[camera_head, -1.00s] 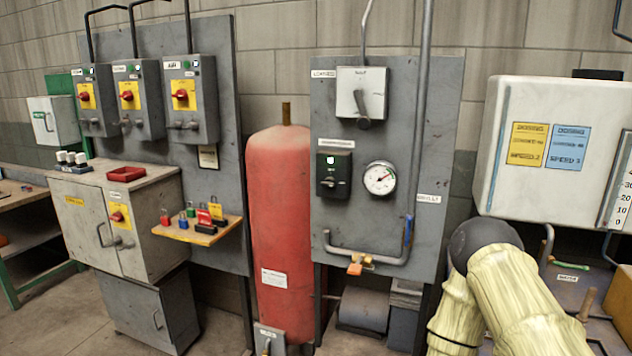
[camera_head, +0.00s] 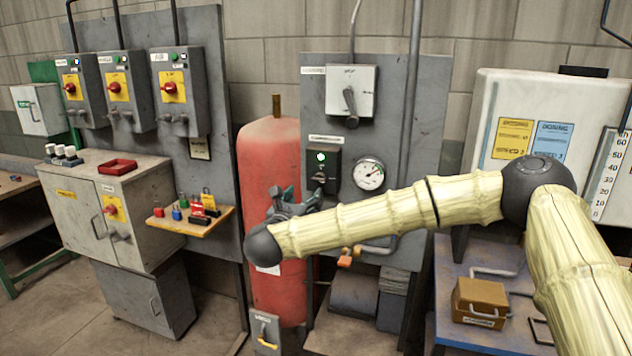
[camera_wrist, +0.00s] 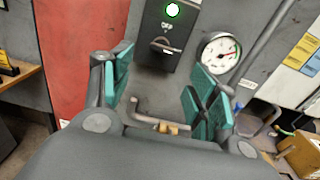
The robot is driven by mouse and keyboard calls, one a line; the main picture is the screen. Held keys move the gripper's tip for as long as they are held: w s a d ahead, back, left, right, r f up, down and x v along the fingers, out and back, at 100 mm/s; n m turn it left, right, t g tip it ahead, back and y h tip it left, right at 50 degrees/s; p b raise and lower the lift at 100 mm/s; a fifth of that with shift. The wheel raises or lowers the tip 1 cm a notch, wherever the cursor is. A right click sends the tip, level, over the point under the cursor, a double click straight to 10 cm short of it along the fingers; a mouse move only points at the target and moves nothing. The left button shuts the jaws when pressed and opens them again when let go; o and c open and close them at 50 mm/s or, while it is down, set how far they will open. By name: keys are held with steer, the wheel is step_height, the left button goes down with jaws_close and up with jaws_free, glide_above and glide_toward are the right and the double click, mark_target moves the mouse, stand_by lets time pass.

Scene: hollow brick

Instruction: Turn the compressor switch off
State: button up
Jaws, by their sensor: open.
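The compressor switch (camera_head: 322,160) is a small dark box on the grey panel, with a lit green lamp at its top and a knob below. My gripper (camera_head: 300,198) is in front of the red cylinder and the panel, just below and left of the switch in the head view. In the wrist view my gripper (camera_wrist: 162,85) is open and empty, its green-padded fingers spread below the switch, apparently apart from it.
A round gauge (camera_head: 369,174) is right of the switch, and a white lever box (camera_head: 351,90) is above it. A bent pipe with a brass fitting (camera_wrist: 167,128) is below. The red cylinder (camera_head: 270,160) stands left, a blue table (camera_head: 450,330) with a brown box (camera_head: 480,300) right.

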mark_target(318, 180)
steer(key=p+x, duration=0.2)
steer(key=x, duration=0.3)
steer(key=p+x, duration=0.2)
steer(key=x, duration=0.4)
steer(key=shift+d+r, duration=0.15)
steer(key=shift+r, duration=0.05)
steer(key=c, duration=1)
